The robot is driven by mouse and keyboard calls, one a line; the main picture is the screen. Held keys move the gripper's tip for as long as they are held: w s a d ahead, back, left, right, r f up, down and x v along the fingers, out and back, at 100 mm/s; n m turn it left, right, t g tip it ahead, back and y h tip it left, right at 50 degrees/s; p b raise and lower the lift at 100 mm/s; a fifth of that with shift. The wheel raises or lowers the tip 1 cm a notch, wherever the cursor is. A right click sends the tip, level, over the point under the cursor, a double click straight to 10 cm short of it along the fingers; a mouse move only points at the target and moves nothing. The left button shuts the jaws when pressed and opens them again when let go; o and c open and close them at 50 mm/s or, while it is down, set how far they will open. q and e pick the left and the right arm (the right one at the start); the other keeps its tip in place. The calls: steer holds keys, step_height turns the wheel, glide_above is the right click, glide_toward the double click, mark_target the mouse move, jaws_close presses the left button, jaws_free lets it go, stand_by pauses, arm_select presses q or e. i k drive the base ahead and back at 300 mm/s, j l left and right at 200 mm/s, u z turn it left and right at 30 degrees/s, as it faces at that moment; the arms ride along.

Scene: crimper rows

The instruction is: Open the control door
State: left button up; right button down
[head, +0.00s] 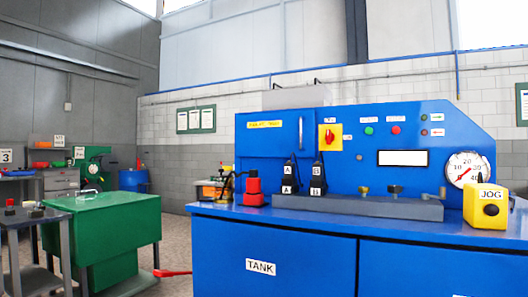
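The blue machine (455,228) stands to the right of centre in the head view. Its upright back panel has a door-like section at its left end, probably the control door (262,147), with a yellow label (265,124) too small to read. A slim vertical handle (300,133) sits at that section's right side. The section looks flush with the panel, so the door appears closed. Neither of my grippers is in view.
Two dark handsets (290,174) marked A and B, a red bottle-like object (253,190), a grey block (380,206) and a yellow JOG box (485,207) stand on the machine's ledge. A green cabinet (125,222) stands left. Grey floor shows between.

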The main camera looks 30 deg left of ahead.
mark_target(276, 134)
steer(key=u, duration=0.95)
